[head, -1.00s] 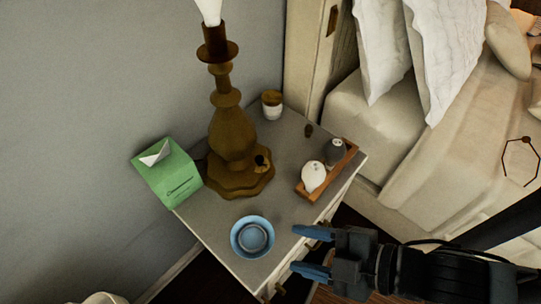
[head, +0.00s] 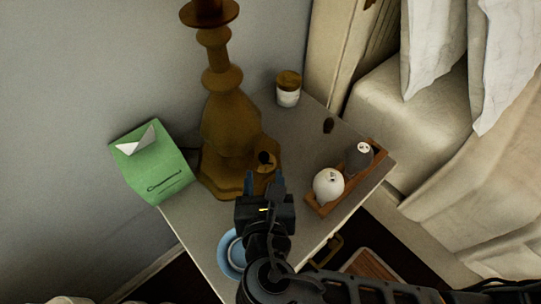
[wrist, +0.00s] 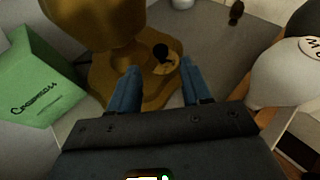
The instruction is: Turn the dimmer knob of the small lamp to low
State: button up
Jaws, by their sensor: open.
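The small lamp (head: 228,125) is a brown turned column on a wide base, standing on the nightstand; its top is cut off in the head view. The dimmer knob (head: 265,158) is a small dark knob on the front right of the lamp base. It also shows in the wrist view (wrist: 161,51), ahead of and between my blue fingertips. My gripper (head: 264,180) is open and empty, just in front of the knob, over the near part of the base. In the wrist view my gripper (wrist: 160,74) has its fingers apart, with no contact on the knob visible.
A green tissue box (head: 152,163) stands left of the lamp. A blue bowl (head: 231,254) is partly hidden under my gripper. A wooden tray (head: 378,149) with a white and a grey shaker is on the right. A lidded jar (head: 288,92) stands behind. The bed is at right.

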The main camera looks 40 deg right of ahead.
aim_at(264, 157)
jog(key=x, duration=0.7)
grip_shut()
dwell(0.4)
